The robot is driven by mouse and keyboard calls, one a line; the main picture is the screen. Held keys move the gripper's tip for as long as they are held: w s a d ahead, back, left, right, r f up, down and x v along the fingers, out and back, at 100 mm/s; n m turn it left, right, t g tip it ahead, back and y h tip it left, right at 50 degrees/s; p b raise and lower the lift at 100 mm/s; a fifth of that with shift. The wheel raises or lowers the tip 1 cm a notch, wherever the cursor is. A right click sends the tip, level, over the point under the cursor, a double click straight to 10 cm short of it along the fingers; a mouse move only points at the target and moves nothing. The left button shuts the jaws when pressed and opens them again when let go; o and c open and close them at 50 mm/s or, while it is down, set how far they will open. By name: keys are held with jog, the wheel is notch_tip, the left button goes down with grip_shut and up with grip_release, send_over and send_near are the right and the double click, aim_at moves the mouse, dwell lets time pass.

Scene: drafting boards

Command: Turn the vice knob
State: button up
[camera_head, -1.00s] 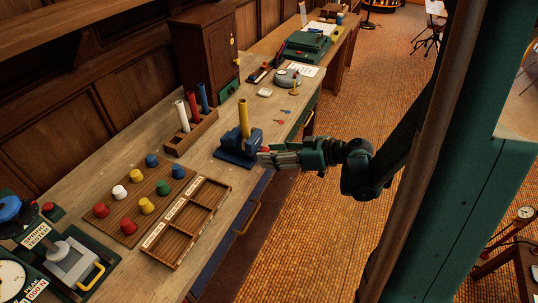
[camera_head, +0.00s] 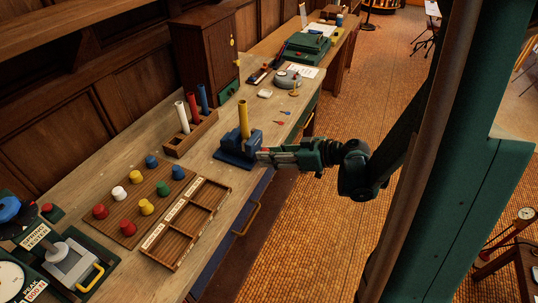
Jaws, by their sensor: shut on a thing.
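The blue vice (camera_head: 236,148) stands on the workbench near its front edge, with a yellow cylinder (camera_head: 243,118) upright in it. My gripper (camera_head: 264,155) reaches in level from the right, its fingertips at the right side of the vice. It is shut on the vice knob, which is mostly hidden by the fingers; only a small bit of red shows near the tips.
A wooden rack (camera_head: 191,136) with white, red and blue cylinders stands behind the vice. A pegboard with coloured knobs (camera_head: 132,217) and a divided wooden tray (camera_head: 176,255) lie to the left. Small red and blue keys (camera_head: 281,122) lie on the bench beyond the vice.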

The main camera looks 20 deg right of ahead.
jog(key=m+y+b, duration=0.1)
jog(key=m+y, duration=0.1)
jog(key=m, duration=0.2)
jog(key=m+g+y+b, duration=0.1)
jog(key=m+y+b, duration=0.1)
jog(key=m, duration=0.3)
jog(key=m+g+y+b, duration=0.1)
jog(key=m+y, duration=0.2)
jog(key=m, duration=0.2)
jog(key=shift+w+d+f, duration=0.15)
jog(key=shift+f, duration=0.15)
dwell(0.6)
jog(key=shift+m, duration=0.3)
jog(key=o, duration=0.9)
jog(key=shift+d, duration=0.2)
